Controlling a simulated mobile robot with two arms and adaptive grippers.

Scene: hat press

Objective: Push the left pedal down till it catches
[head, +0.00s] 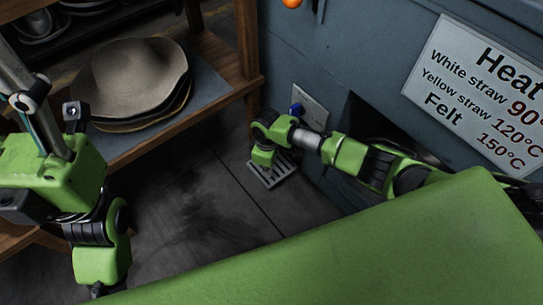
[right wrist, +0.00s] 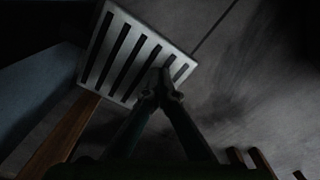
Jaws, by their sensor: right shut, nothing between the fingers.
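The pedal (head: 285,174) is a pale grey slatted metal plate low at the foot of the blue-grey machine, just above the dark floor. In the right wrist view its slats and frame (right wrist: 146,36) fill the upper middle. My right gripper (head: 264,166) points down over the pedal in the head view, partly covering it. In the right wrist view its fingertips (right wrist: 163,76) are together, empty, and overlap the pedal near one edge. I cannot tell whether they touch it. My left arm is at the left of the head view; its fingers are not visible.
A wooden shelf (head: 205,106) with stacked felt hats (head: 130,80) stands left of the pedal. The machine (head: 345,60) carries a white temperature sign (head: 480,88) and a small plate with a blue part (head: 296,108). The floor (head: 190,215) left of the pedal is clear.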

